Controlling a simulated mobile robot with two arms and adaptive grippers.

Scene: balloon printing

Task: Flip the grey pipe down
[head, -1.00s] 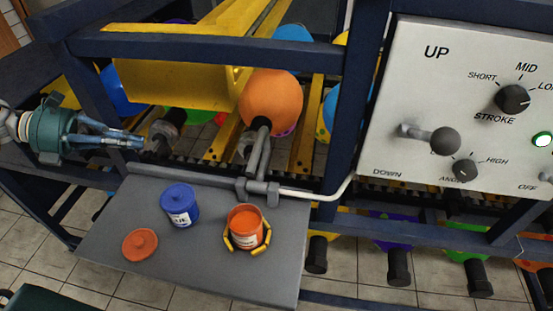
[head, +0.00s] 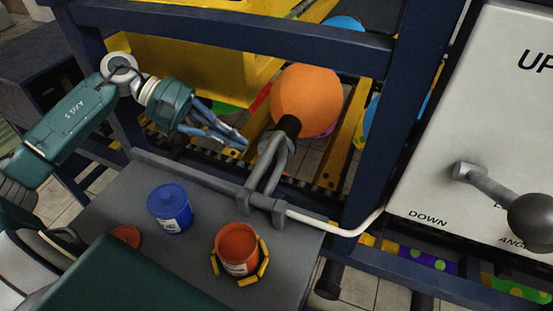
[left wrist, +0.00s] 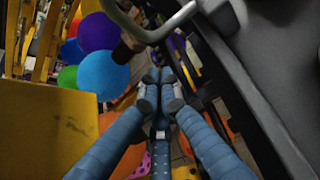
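The grey pipe (head: 272,165) stands raised from its hinge at the back edge of the grey shelf. Its upper end is by the black nozzle (head: 290,125) below the orange balloon (head: 308,98). My left gripper (head: 243,143) is just left of the pipe's upper part, with a small gap between them in the head view. Its fingertips are drawn together with nothing visible between them. In the left wrist view a curved grey bar, apparently the pipe (left wrist: 150,36), crosses above the fingertips (left wrist: 160,76). My right gripper is out of view.
On the grey shelf (head: 110,200) stand a blue pot (head: 170,210) and an open orange pot (head: 238,250). An orange lid (head: 126,235) is partly covered by my arm. A dark blue post (head: 385,120) and a white control panel (head: 450,100) are to the right.

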